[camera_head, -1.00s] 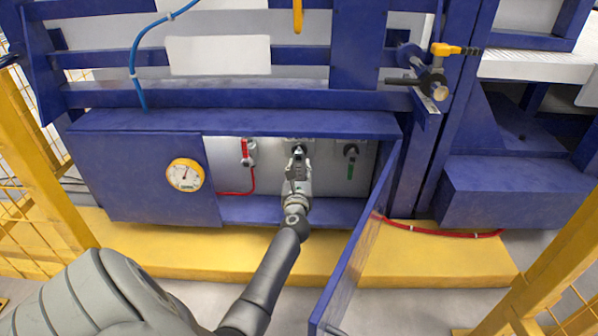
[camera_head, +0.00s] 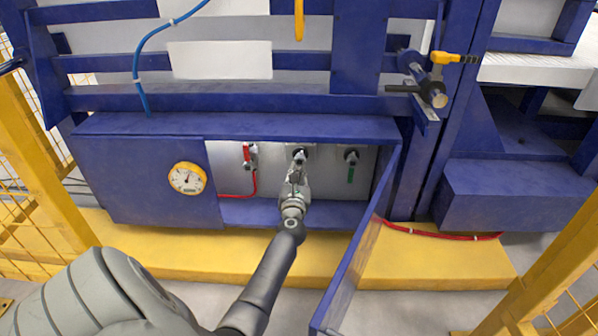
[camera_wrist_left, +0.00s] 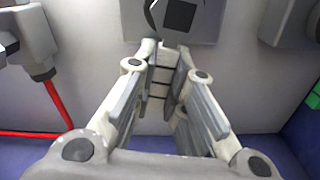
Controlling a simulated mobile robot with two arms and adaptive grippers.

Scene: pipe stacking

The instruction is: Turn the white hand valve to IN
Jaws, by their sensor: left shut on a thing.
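The middle valve (camera_head: 300,152) is on the grey back panel inside the open blue cabinet. Its dark round body (camera_wrist_left: 181,14) on a grey mount shows at the top of the left wrist view. My left gripper (camera_head: 299,163) is at this valve from below and in front. In the left wrist view its fingers (camera_wrist_left: 168,50) come together at the valve, shut on its handle. The white handle is mostly hidden between the fingers, and I cannot read any IN mark. My right gripper is not in view.
A red-handled valve (camera_head: 248,155) with a red hose is to the left, and a green-handled valve (camera_head: 351,165) to the right. The open cabinet door (camera_head: 358,250) stands close on the right. A gauge (camera_head: 187,178) is on the left cabinet front.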

